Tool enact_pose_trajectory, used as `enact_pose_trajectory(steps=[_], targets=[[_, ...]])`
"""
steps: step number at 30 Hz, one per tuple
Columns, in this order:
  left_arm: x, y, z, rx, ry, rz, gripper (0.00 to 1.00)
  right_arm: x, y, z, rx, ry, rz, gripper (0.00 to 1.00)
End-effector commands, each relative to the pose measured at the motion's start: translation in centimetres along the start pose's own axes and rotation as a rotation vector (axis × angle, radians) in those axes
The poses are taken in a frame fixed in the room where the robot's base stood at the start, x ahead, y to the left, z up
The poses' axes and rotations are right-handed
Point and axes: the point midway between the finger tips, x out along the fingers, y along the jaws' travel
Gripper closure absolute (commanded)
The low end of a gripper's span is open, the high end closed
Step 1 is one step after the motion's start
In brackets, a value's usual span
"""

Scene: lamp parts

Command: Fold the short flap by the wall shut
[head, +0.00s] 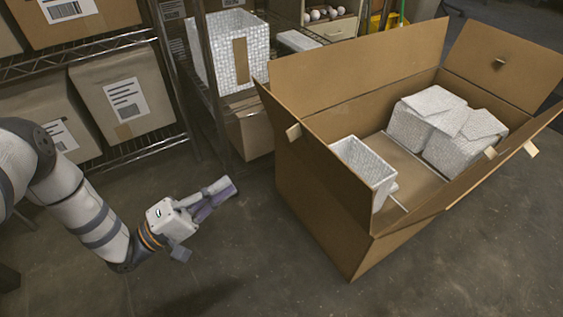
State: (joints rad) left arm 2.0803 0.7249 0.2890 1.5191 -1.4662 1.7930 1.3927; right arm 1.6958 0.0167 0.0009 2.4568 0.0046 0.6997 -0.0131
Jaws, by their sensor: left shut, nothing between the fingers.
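A large open cardboard box (312,215) stands on the floor at the right. Its short flap at the far right end (505,62) stands up and leans outward, open. A long flap (360,62) stands up along the back-left side. The front-right long flap (500,165) is also open. My right gripper is not in view. No wall shows clearly behind the box.
Inside the box are white wrapped parcels (432,122) and an open white wrapped container (366,165). Small tape tabs (293,132) stick to its edges. A wire shelf (135,150) with cartons stands at the left. The floor in front (240,265) is clear.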

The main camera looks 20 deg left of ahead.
Motion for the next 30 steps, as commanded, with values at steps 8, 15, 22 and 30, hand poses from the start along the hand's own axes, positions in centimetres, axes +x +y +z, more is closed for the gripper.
enact_pose_trajectory(steps=[8,15,22,30], targets=[[5.4,0.3,0.1,0.0,-0.002,0.003,1.0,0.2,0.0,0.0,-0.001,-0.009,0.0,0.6],[10.5,0.2,0.2,0.0,-0.002,0.0,1.0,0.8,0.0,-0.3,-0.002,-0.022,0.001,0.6],[13.3,0.1,0.2,0.0,-0.001,-0.003,1.0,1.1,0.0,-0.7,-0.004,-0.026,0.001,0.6],[13.8,0.2,0.2,0.001,-0.001,-0.003,1.0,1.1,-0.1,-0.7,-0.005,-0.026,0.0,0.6]])
